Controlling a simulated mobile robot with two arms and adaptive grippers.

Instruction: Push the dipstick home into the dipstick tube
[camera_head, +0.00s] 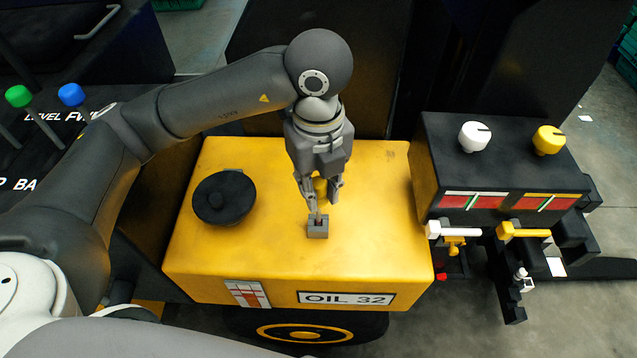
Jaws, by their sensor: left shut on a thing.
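My left gripper (320,194) comes down over the top of the yellow oil tank (370,215). Its fingers are shut on the dipstick (321,186), whose yellow part shows between them. Just below the fingertips is the dipstick tube (318,231), a small grey square block standing on the tank top. A thin piece reaches from the fingers down to the tube's mouth. How deep the dipstick sits in the tube is hard to tell, as the fingers cover much of it. My right gripper is not in view.
A round black cap (223,198) sits on the tank top to the left. A black box (500,165) with a white knob (474,136) and a yellow knob (548,139) stands at right, with valve handles (455,231) below. Green and blue levers are at far left. The tank top's right side is clear.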

